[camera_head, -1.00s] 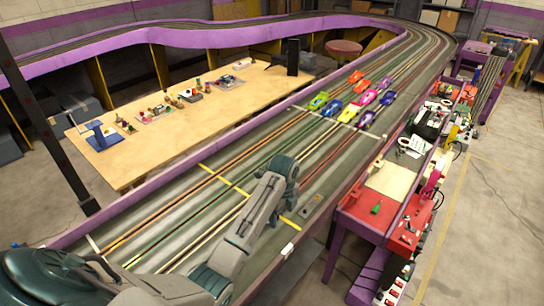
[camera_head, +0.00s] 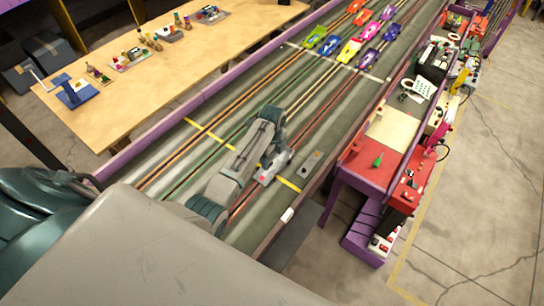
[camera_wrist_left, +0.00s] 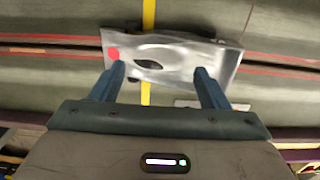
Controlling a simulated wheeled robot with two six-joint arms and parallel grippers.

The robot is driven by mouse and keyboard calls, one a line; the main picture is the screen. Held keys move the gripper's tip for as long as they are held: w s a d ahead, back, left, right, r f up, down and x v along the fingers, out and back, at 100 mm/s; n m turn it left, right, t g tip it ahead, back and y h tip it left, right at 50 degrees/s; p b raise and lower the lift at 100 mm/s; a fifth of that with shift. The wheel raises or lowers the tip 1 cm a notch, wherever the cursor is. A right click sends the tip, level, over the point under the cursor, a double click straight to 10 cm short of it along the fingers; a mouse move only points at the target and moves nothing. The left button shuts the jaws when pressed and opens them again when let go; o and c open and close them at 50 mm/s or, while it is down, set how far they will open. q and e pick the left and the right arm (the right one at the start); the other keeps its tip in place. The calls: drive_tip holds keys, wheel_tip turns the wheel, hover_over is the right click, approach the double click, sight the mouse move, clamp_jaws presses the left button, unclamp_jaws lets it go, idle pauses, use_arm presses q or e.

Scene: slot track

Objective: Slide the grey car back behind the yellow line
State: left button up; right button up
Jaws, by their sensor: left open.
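The grey car (camera_head: 275,167) is on the slot track and lies across the yellow line (camera_head: 205,132). In the left wrist view the silver-grey car (camera_wrist_left: 172,54) shows a red patch at its left end, and the yellow line (camera_wrist_left: 148,14) runs from both sides of it. My left gripper (camera_wrist_left: 158,70) is open, with its two blue fingers apart and their tips overlapping the car's near side in the picture. Whether they touch it I cannot tell. In the head view the left gripper (camera_head: 270,148) is partly hidden by its own arm. My right gripper is not in view.
Several coloured cars, such as the green one (camera_head: 315,36), stand farther up the track. A red side bench (camera_head: 365,172) stands right of the track, and a wooden table (camera_head: 120,100) lies to the left. The track between the grey car and the other cars is clear.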

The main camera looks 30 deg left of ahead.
sight(273, 164)
use_arm(q)
drive_tip(key=shift+f, duration=0.6)
drive_tip(key=shift+d+f, duration=0.1)
drive_tip(key=shift+f, duration=0.45)
drive_tip(key=shift+c, duration=0.9)
drive_tip(key=c, duration=0.7)
drive_tip(key=shift+o, duration=1.3)
drive_tip(key=shift+c, duration=1.1)
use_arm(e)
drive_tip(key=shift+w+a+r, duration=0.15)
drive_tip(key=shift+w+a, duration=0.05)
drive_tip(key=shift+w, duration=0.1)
